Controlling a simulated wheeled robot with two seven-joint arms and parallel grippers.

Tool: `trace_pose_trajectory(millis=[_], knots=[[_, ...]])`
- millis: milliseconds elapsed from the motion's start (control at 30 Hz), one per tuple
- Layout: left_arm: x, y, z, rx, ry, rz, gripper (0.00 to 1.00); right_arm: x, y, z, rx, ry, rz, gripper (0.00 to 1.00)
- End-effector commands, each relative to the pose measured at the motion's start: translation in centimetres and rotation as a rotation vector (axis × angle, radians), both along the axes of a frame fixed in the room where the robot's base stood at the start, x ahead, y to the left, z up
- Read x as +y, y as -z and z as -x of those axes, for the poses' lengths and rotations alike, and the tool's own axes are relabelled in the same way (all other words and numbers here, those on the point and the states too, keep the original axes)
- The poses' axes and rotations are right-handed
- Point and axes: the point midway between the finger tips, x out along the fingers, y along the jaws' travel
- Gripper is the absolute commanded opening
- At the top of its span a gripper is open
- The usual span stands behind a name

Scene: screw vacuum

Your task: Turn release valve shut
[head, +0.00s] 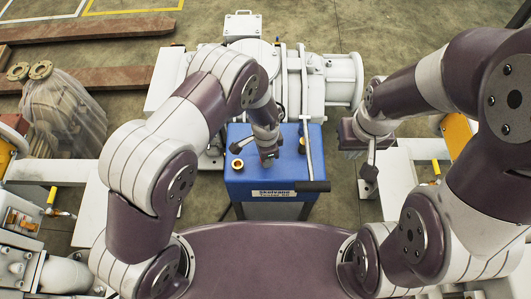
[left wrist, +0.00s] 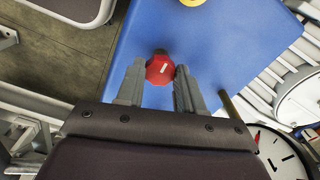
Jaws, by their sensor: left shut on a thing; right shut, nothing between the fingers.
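The release valve shows as a small red knob (left wrist: 160,70) with a white mark, on the blue box (left wrist: 215,50) in the left wrist view. My left gripper (left wrist: 159,80) is shut on the knob, with one finger on each side of it. In the head view my left gripper (head: 268,157) points down at the top of the blue box (head: 265,186), and it mostly hides the knob. My right gripper (head: 369,171) is shut and empty, to the right of the box and apart from it.
A black-handled lever (head: 298,186) crosses the box's front right. A brass fitting (head: 237,163) stands left of my left gripper. The white pump (head: 303,85) is behind the box. A round gauge (left wrist: 285,152) shows at the lower right of the left wrist view.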

Motion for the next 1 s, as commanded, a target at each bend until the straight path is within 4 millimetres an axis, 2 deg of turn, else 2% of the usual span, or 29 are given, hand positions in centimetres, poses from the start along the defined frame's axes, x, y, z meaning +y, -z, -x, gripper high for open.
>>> trace_pose_trajectory(millis=[633, 667, 700, 733, 1000], knots=[[-0.06, -0.07, -0.11, -0.003, 0.047, 0.001, 0.07, 0.00, -0.07, 0.00, 0.000, 0.000, 0.000, 0.00], [-0.06, -0.07, -0.10, -0.003, 0.047, 0.001, 0.47, 0.00, -0.07, 0.00, 0.000, 0.000, 0.000, 0.00], [-0.05, -0.07, -0.10, -0.002, 0.046, 0.001, 0.60, 0.00, -0.07, 0.00, 0.000, 0.000, 0.000, 0.00], [-0.06, -0.07, -0.09, -0.002, 0.046, 0.001, 0.63, 0.00, -0.07, 0.00, 0.000, 0.000, 0.000, 0.00], [-0.04, -0.15, -0.05, -0.001, 0.045, 0.001, 0.63, 0.00, -0.09, 0.00, 0.000, 0.000, 0.000, 0.00]])
